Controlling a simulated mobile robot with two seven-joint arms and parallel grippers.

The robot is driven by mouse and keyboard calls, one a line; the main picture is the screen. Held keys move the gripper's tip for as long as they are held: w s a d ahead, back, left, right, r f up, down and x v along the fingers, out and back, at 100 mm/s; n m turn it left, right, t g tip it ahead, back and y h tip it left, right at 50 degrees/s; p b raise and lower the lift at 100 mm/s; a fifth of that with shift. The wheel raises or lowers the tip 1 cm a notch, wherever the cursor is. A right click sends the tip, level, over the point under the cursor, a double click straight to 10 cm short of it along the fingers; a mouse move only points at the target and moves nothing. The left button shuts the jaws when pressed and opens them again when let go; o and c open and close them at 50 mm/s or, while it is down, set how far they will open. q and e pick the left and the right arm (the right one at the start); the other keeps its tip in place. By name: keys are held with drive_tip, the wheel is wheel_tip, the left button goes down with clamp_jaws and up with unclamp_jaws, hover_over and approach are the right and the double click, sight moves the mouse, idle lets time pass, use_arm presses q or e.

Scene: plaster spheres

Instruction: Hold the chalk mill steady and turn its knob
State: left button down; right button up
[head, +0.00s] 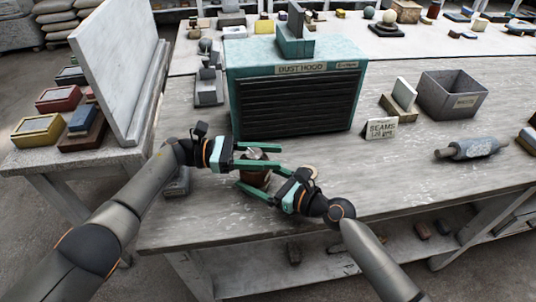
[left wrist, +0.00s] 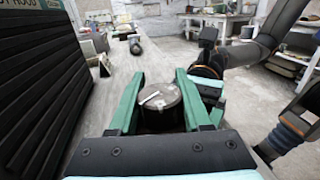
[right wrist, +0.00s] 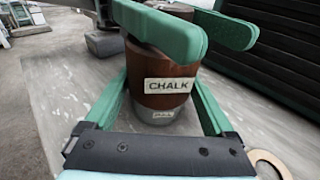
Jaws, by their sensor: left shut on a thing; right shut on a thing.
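The chalk mill (head: 256,178) stands upright near the front edge of the workbench. In the right wrist view it is a brown cylinder (right wrist: 158,85) with a CHALK label above a grey lower part with a second label. My left gripper (head: 281,158) is shut on the upper part of the mill. In the left wrist view its green fingers flank a dark round top (left wrist: 160,100) with a pale bar across it. My right gripper (head: 248,174) is shut on the mill lower down, below the left fingers. The fingers hide part of the mill.
A teal dust hood (head: 300,105) stands behind the mill. A pale ring (right wrist: 266,160) lies beside my right gripper. A BEAMS sign (head: 381,128), a grey bin (head: 452,97) and a grey roller (head: 470,149) are to the right. The bench front right is clear.

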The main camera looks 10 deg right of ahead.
sight(245, 156)
use_arm(q)
drive_tip(key=shift+f, duration=0.2)
use_arm(e)
drive_tip(key=shift+a, duration=0.15)
use_arm(q)
drive_tip(key=c, duration=0.7)
unclamp_jaws()
drive_tip(key=o, duration=0.4)
drive_tip(key=shift+r, duration=0.15)
drive_tip(key=v, duration=0.7)
drive_tip(key=shift+a, duration=0.3)
use_arm(e)
drive_tip(key=o, duration=1.1)
